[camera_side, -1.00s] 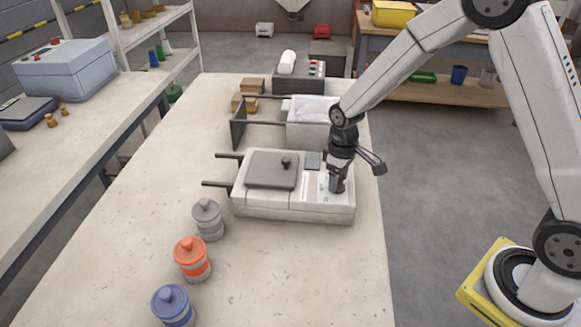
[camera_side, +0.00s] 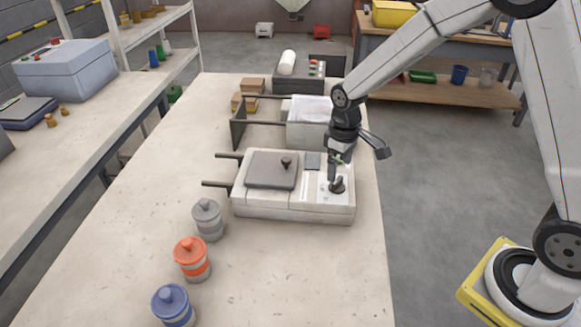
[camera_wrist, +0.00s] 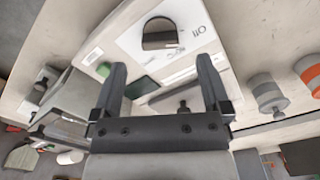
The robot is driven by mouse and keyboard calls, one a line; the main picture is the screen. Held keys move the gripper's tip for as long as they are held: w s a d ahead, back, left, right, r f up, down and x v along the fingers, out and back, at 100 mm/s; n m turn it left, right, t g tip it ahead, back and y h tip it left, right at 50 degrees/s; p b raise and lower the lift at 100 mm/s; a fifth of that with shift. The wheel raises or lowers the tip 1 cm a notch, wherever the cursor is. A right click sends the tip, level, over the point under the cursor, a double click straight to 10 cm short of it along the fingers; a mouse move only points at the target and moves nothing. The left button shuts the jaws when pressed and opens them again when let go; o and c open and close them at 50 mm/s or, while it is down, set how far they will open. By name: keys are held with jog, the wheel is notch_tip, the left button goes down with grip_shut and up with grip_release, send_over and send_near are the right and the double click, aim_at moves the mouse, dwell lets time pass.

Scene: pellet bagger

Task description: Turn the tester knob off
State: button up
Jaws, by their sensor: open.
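The tester (camera_side: 285,206) is a low white box with a grey hinged-looking lid (camera_side: 265,170) on the long table. Its dark knob (camera_side: 338,184) sits on a white panel at the right end. In the wrist view the knob (camera_wrist: 160,34) shows at the top, beside printed marks on the panel. I cannot tell which mark it points at. My gripper (camera_side: 335,164) is just above the knob, pointing down, apart from it. In the wrist view my gripper (camera_wrist: 161,63) has its two fingers spread with nothing between them.
Grey (camera_side: 208,220), orange (camera_side: 193,260) and blue (camera_side: 173,306) lidded jars stand at the table's front left. Two dark rods (camera_side: 217,184) stick out left of the tester. A white bin (camera_side: 305,131) stands behind it. The table's front right is clear.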

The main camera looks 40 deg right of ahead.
aim_at(339, 180)
jog(key=shift+r, duration=1.85)
jog(key=shift+s, duration=0.1)
jog(key=s+m+t, duration=0.2)
jog(key=s+m, duration=0.1)
jog(key=s, duration=1)
jog(key=shift+s+f+t, duration=0.3)
jog(key=shift+s+f, duration=0.05)
jog(key=shift+s, duration=0.05)
jog(key=shift+a, duration=0.1)
